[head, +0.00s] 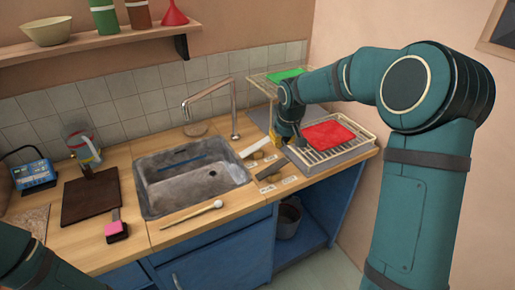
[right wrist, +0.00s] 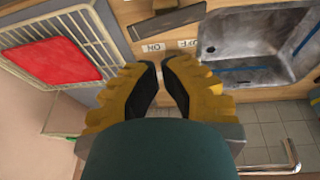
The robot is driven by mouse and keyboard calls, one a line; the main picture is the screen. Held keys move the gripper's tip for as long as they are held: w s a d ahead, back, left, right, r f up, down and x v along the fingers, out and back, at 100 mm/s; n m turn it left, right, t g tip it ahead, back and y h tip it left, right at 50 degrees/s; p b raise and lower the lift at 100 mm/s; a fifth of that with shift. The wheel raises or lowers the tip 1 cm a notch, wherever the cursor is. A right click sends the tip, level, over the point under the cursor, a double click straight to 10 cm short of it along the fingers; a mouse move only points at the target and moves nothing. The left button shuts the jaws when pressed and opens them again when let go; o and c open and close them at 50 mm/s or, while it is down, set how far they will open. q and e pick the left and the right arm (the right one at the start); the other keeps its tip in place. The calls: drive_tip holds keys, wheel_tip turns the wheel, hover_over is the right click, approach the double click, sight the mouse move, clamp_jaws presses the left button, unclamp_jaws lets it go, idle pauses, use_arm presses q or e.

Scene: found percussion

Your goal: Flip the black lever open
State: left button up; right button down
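A dark bar, which looks like the black lever (head: 269,171), lies on the counter right of the sink among small white labels. In the right wrist view the dark bar (right wrist: 168,21) is beyond the fingertips, near the top edge, above an "ON" label (right wrist: 153,47). My right gripper (head: 283,142) points down just behind the lever, beside the wire rack. In the right wrist view its yellow fingers with black pads (right wrist: 160,70) stand a narrow gap apart, with nothing between them. They seem apart from the lever. Only my left arm shows, at bottom left; its gripper is out of view.
A wire rack (head: 343,149) with a red sheet (head: 328,134) stands right of the lever, close to my gripper. The grey sink (head: 190,183) and tap (head: 233,122) are to the left. A mallet (head: 191,214) lies in front of the sink.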

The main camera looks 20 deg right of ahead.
sight(281, 159)
use_arm(q)
drive_tip(key=shift+w+a+r, duration=0.2)
drive_tip(key=shift+w+a, duration=0.05)
drive_tip(key=shift+a, duration=0.2)
use_arm(e)
drive_tip(key=r, duration=0.2)
drive_tip(key=w+r, duration=0.1)
drive_tip(key=shift+d, duration=0.3)
drive_tip(key=shift+f, duration=0.1)
use_arm(q)
drive_tip(key=shift+s+f+b, duration=0.25)
drive_tip(key=shift+f+b, duration=0.75)
drive_tip(key=shift+f, duration=0.1)
use_arm(e)
drive_tip(key=x, duration=0.9)
drive_tip(key=d+x, duration=0.1)
drive_tip(key=x, duration=0.3)
drive_tip(key=shift+s+f, duration=0.25)
drive_tip(key=shift+f, duration=0.15)
use_arm(q)
drive_tip(key=shift+r, duration=0.15)
use_arm(e)
drive_tip(key=shift+d, duration=0.15)
